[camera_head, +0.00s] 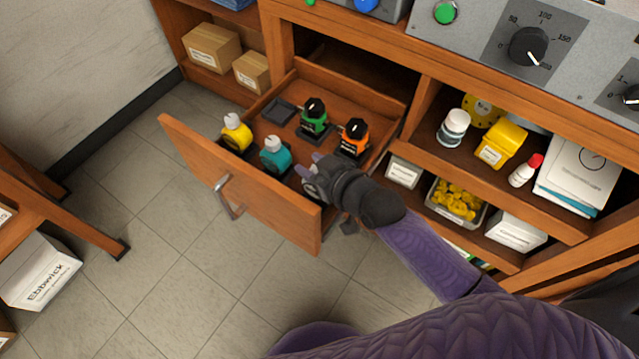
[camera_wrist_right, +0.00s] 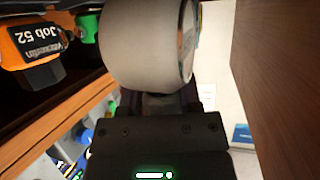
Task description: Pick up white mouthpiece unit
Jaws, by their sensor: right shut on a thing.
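My right gripper (camera_head: 314,176) reaches into the front right corner of the open drawer (camera_head: 180,150). In the right wrist view, the gripper (camera_wrist_right: 160,98) is shut on a pale grey-white round unit (camera_wrist_right: 145,45), which I take to be the white mouthpiece unit. Its body fills the top middle of that view. In the head view the gripper and hand mostly hide it. I cannot tell whether it is clear of the drawer floor. My left gripper is not in view.
The drawer also holds a yellow unit (camera_head: 236,133), a teal unit (camera_head: 276,155), a green unit (camera_head: 314,118), an orange unit (camera_head: 354,138) and an empty dark holder (camera_head: 278,111). Shelves with bottles and a bin of yellow parts (camera_head: 455,201) stand to the right.

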